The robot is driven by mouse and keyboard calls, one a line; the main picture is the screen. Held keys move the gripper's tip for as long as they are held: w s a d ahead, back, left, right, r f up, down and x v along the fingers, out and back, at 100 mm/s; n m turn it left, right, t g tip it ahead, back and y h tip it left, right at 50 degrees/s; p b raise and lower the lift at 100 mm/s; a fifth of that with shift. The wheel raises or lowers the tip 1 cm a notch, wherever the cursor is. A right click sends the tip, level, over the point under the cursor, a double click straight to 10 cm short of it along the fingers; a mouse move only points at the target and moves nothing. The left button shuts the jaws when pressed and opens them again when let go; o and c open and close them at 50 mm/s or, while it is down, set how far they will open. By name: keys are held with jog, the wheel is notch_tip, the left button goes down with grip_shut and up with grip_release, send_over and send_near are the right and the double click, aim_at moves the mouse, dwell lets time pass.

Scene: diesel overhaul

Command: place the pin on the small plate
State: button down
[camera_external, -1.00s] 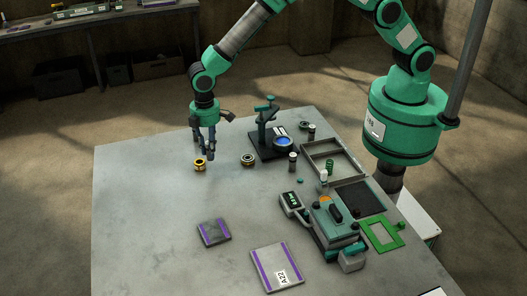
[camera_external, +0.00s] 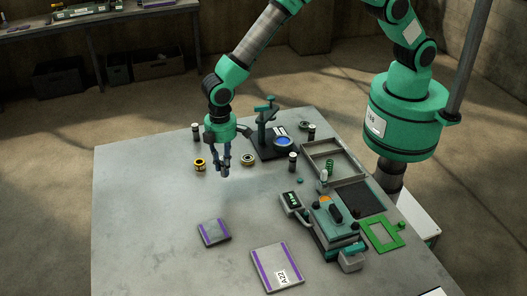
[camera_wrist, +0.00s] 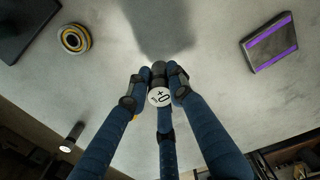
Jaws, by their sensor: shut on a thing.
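My gripper (camera_external: 224,172) hangs above the table, its three blue fingers shut on a dark pin (camera_wrist: 158,72) with a white, marked end face (camera_wrist: 159,97). In the wrist view the white end faces the camera. In the outside view the fingers mostly hide the pin. The small plate (camera_external: 213,232), grey with purple edge stripes, lies flat on the table in front of my gripper and apart from it. It also shows at upper right in the wrist view (camera_wrist: 270,43).
A larger purple-striped plate (camera_external: 276,267) lies nearer the front. A brass ring part (camera_external: 200,165), a bearing (camera_external: 247,160) and another white-topped pin (camera_external: 196,132) stand near my gripper. A black-based stand (camera_external: 272,144), trays and a green device (camera_external: 337,224) fill the right side. The left table is clear.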

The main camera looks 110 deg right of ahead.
jog(key=s+a+p, duration=0.1)
jog(key=s+a, duration=0.2)
jog(key=a, duration=0.4)
jog(key=s+a+r+p, duration=0.1)
jog(key=s+a, duration=0.2)
jog(key=a, duration=0.4)
jog(key=shift+s, duration=0.25)
jog(key=shift+w+a, duration=0.1)
jog(key=shift+a, duration=0.05)
jog(key=p, duration=0.2)
send_over(215, 229)
jog(key=shift+f, duration=0.75)
jog(key=shift+f, duration=1.75)
jog(key=shift+f, duration=0.2)
